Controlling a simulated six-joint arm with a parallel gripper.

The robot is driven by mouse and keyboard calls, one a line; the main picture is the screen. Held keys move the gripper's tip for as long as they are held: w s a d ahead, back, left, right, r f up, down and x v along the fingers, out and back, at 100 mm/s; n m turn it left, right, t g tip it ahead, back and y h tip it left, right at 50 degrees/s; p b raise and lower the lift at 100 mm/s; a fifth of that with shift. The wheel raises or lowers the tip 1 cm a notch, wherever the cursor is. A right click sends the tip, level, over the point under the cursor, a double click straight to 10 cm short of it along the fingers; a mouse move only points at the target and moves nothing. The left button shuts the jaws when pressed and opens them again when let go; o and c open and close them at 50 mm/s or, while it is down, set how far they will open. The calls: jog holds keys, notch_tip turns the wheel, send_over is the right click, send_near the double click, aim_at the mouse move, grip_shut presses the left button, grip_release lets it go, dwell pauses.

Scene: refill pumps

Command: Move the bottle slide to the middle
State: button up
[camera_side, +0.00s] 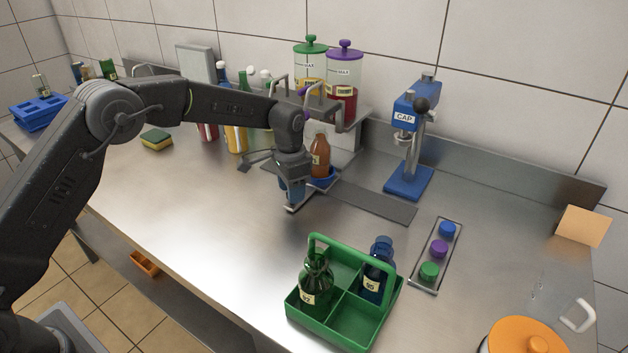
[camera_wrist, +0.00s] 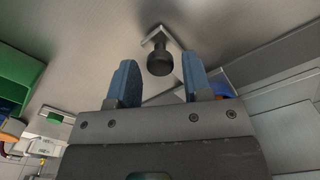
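The bottle slide (camera_side: 325,183) is a blue holder on a dark grey rail (camera_side: 375,202), carrying a brown bottle (camera_side: 320,158). It stands in front of the pump stand, near the middle of the rail. A metal plate with a black knob (camera_wrist: 160,64) extends from it toward the front. My gripper (camera_side: 291,196) points down at this plate. In the wrist view, its blue fingers (camera_wrist: 160,75) are open, with the knob showing between them; neither finger visibly touches it. In the side view the gripper hides the knob.
Green-topped (camera_side: 311,65) and purple-topped (camera_side: 344,75) pump jars stand behind the slide. A blue cap press (camera_side: 407,180) is to the right. A green crate (camera_side: 350,328) with two bottles and a cap tray (camera_side: 437,262) are in front.

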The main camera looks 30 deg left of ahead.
jog(key=c, duration=0.6)
jog(key=shift+d, duration=4.8)
jog(key=o, duration=0.9)
jog(key=shift+r, duration=6.9)
